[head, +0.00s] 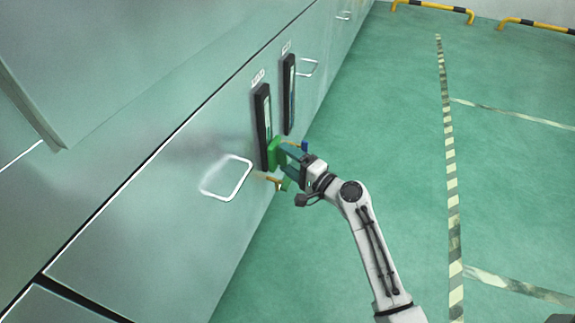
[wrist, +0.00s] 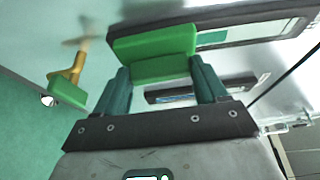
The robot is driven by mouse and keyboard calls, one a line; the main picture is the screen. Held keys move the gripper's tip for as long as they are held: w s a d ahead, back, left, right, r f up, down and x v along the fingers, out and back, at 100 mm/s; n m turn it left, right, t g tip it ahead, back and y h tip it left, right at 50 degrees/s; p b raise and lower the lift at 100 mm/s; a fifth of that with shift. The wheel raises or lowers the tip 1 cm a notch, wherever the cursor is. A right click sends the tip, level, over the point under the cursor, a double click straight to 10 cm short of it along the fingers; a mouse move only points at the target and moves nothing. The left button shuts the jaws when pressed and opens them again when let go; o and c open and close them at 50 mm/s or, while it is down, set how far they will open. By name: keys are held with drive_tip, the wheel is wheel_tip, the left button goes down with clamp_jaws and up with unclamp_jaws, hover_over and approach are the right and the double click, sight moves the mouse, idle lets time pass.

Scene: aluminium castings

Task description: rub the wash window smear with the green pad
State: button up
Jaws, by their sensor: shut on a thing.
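My gripper (head: 284,152) is shut on the green pad (head: 274,151), a flat block held across the teal fingertips. In the wrist view the pad (wrist: 155,44) spans both fingers of my gripper (wrist: 160,76). The pad is at the lower end of the nearer dark-framed window (head: 262,118) on the pale cabinet front. In the wrist view it overlaps the end of that window's frame (wrist: 285,14); I cannot tell whether it touches the glass. I cannot make out a smear for certain; the pad hides part of the window. The labels above the windows are too small to read.
A second dark-framed window (head: 289,92) is farther along the cabinet. Below are a brass valve with a green handle (head: 286,184) and a blue-handled one (head: 304,146). A handle (head: 246,178) juts out nearer me. Green floor (head: 380,130) is clear to the right.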

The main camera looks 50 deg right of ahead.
drive_tip(key=shift+w+d+b, duration=0.15)
drive_tip(key=shift+w+d, duration=0.1)
drive_tip(key=shift+d, duration=0.25)
drive_tip(key=shift+w+d+b, duration=0.15)
drive_tip(key=shift+w+d, duration=0.05)
drive_tip(key=shift+d, duration=0.3)
drive_tip(key=shift+a, duration=0.1)
drive_tip(key=shift+s+a+p, duration=0.25)
drive_tip(key=shift+a+p, duration=0.1)
drive_tip(key=shift+a, duration=0.7)
drive_tip(key=shift+s+a+p, duration=0.2)
drive_tip(key=shift+a+p, duration=0.15)
drive_tip(key=shift+a, duration=0.65)
drive_tip(key=shift+s+d, duration=0.15)
drive_tip(key=shift+s, duration=0.5)
drive_tip(key=shift+s+d+b, duration=0.2)
drive_tip(key=shift+s+d, duration=0.15)
drive_tip(key=shift+s, duration=0.4)
drive_tip(key=shift+s+d+b, duration=0.25)
drive_tip(key=shift+s+d, duration=0.1)
drive_tip(key=shift+s, duration=0.4)
drive_tip(key=shift+s+d+b, duration=0.2)
drive_tip(key=shift+s+d, duration=0.15)
drive_tip(key=shift+s, duration=0.4)
